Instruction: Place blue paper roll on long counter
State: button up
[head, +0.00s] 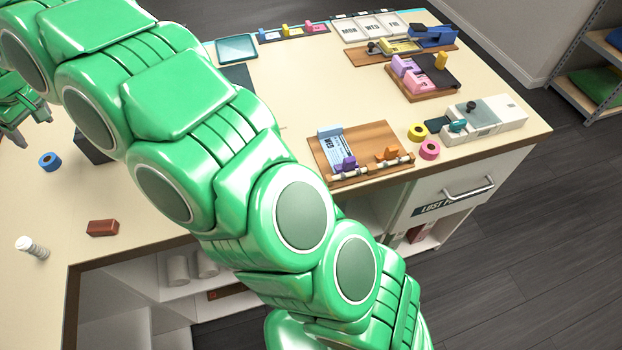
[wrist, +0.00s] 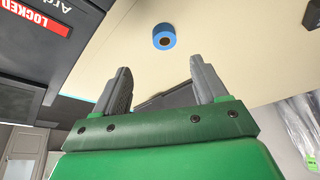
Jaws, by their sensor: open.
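The blue paper roll (head: 49,161) is a short ring with a dark centre. It lies on the cream counter (head: 150,205) at the left of the head view. The roll also shows near the top middle of the wrist view (wrist: 164,29). My gripper (wrist: 160,78) is open, with empty space between its two grey fingers, and the roll is apart from it, beyond the fingertips. In the head view my gripper shows only partly at the left edge, near the roll; its fingertips are not clear there.
A red-brown block (head: 103,228) and a white bottle-like item (head: 32,247) stand on the counter nearby. Yellow (head: 418,132) and pink (head: 429,150) rolls lie at the right, beside a wooden board (head: 375,139). My arm crosses and hides the middle.

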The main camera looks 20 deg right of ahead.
jog(key=s+d+r+m+g+h, duration=0.1)
jog(key=s+d+r+m, duration=0.15)
jog(key=d, duration=0.85)
jog(key=s+d+r+m, duration=0.15)
jog(key=s+d, duration=0.25)
jog(key=d, duration=0.8)
jog(key=s+d+r+m+g+h, duration=0.1)
jog(key=s+d+r, duration=0.25)
jog(key=d, duration=0.75)
jog(key=s+d+f+m+g, duration=0.1)
jog(key=s+d+f+m, duration=0.1)
jog(key=s+d, duration=0.9)
jog(key=s+d+f+m+g+h, duration=0.1)
jog(key=s+d+f+m, duration=0.2)
jog(key=s+d, duration=0.9)
jog(key=s+m, duration=0.1)
jog(key=s, duration=0.5)
jog(key=shift+s+f+h, duration=0.2)
jog(key=shift+f+h, duration=0.05)
jog(key=shift+h, duration=0.05)
